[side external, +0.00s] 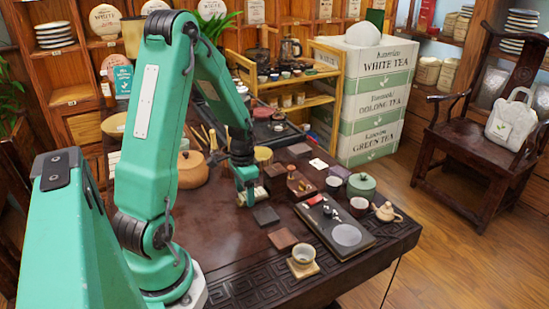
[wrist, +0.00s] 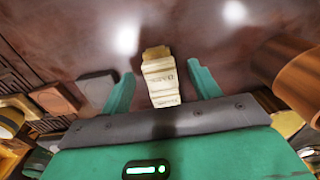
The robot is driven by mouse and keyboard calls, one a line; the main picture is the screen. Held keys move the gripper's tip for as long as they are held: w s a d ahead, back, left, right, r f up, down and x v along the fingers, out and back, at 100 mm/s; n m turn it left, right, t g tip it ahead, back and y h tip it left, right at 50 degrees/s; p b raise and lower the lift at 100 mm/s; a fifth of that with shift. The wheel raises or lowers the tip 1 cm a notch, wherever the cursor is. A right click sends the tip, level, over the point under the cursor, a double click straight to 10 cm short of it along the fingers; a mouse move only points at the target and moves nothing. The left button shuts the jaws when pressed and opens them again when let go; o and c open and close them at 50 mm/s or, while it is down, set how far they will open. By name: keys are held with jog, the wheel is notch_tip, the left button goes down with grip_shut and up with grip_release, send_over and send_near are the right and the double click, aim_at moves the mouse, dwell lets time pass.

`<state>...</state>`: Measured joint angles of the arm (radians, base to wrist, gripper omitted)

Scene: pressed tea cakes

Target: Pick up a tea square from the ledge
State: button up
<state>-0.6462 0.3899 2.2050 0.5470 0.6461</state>
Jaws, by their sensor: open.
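My gripper (side external: 247,196) is open and low over the dark wooden table, pointing down. In the wrist view its two teal fingers (wrist: 160,72) stand apart, with gaps to a cream, printed block or small stack (wrist: 161,82) between them. I cannot tell whether the fingertips are level with it or above it. A cream piece (side external: 260,193) also shows beside the gripper in the side view. A dark square (side external: 265,215) and a reddish-brown square (side external: 282,239) lie flat nearer the front; the wrist view shows a dark one (wrist: 97,88) and a brown one (wrist: 53,97). I cannot make out a distinct ledge.
A black tray (side external: 335,225), a teapot (side external: 386,212), a green lidded pot (side external: 361,186) and a cup on a coaster (side external: 303,256) stand right and front. A round wooden pot (side external: 194,170) is left of the gripper. The table's front-left stretch is mostly clear.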

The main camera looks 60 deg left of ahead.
aim_at(245, 195)
dwell(0.5)
jog(key=c, duration=1.1)
jog(key=shift+o, duration=0.2)
jog(key=shift+r, duration=0.1)
jog(key=shift+r, duration=0.45)
notch_tip(245, 195, up, 3)
jog(key=shift+f, duration=0.1)
jog(key=w+d+r, duration=0.1)
jog(key=d+r, duration=0.6)
jog(key=d, duration=0.4)
jog(key=shift+d, duration=0.3)
jog(key=shift+w, duration=0.1)
